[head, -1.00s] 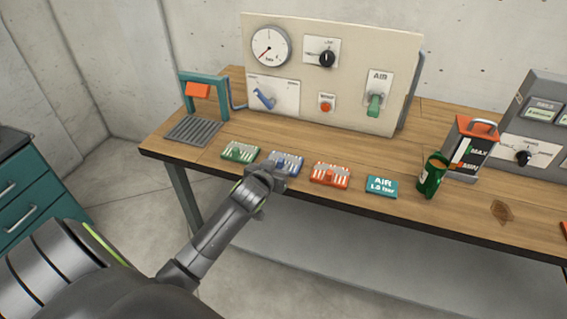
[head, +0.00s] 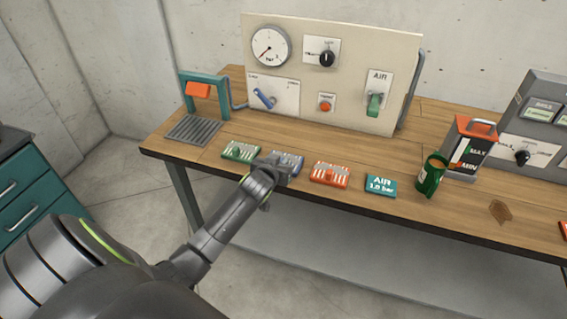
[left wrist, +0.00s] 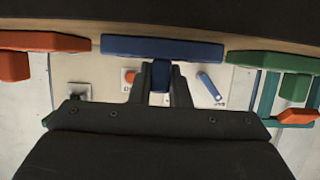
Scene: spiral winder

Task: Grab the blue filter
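The blue filter (head: 291,158) is a flat block with white ribs on the bench, between the green filter (head: 240,151) and the red filter (head: 330,175). My left gripper (head: 276,167) covers its front part in the head view. In the left wrist view the blue filter (left wrist: 163,47) spans the top centre. Its blue handle sits between the fingers of my left gripper (left wrist: 161,80), with no clear gap on either side. The filter still appears to rest on the bench. My right gripper is not in view.
A gauge panel (head: 345,75) rises behind. A teal frame (head: 204,92) over a grey grate (head: 194,130) is at the left.

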